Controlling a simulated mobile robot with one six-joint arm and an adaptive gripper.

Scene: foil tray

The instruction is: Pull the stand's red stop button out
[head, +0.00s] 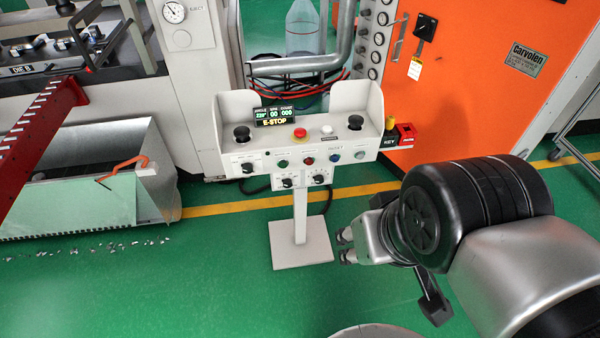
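The stand (255,165) is a pale grey two-hand control console on a post with a flat foot plate. Whether the button is in or out is too small to tell. My gripper (347,246) is low and to the right of the stand's post, well apart from the button. Its two fingertips point left with a gap between them, and nothing is in them.
Black palm buttons (242,133) (355,122) sit at both console ends, under raised side guards. A red key box (403,136) is on the right. Behind stand an orange cabinet (470,90) and a grey machine. Green floor (230,290) in front is clear.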

